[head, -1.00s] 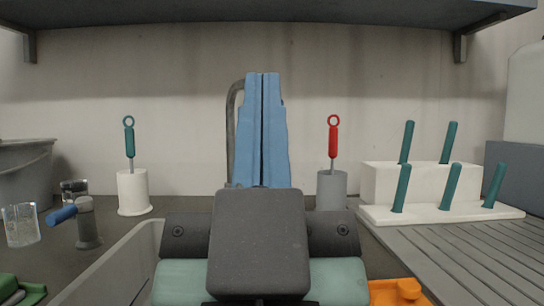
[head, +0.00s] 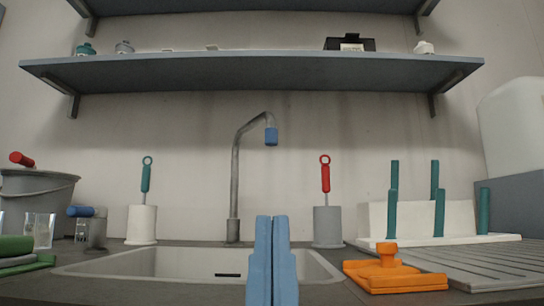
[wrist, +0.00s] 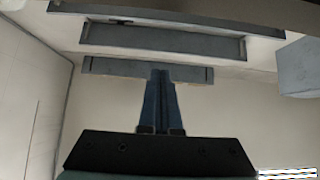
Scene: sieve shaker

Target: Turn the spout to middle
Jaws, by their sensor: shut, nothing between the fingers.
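The grey tap (head: 235,190) stands upright behind the sink (head: 110,266). Its spout (head: 252,122) slants up and to the right from the column, then bends down to a blue tip (head: 271,137). The tip hangs right of the column, in the head view. My gripper (head: 271,217) shows as two blue fingers, shut together and empty, at the bottom middle. The fingertips are below the blue tip in the picture, apart from it. In the wrist view my gripper (wrist: 160,73) is also shut; the tap is not seen there.
A long grey shelf (head: 255,72) runs above the tap. A green-handled brush (head: 146,180) and a red-handled brush (head: 325,178) stand either side. A white rack (head: 460,217) and orange item (head: 390,272) are right, a bucket (head: 35,200) left.

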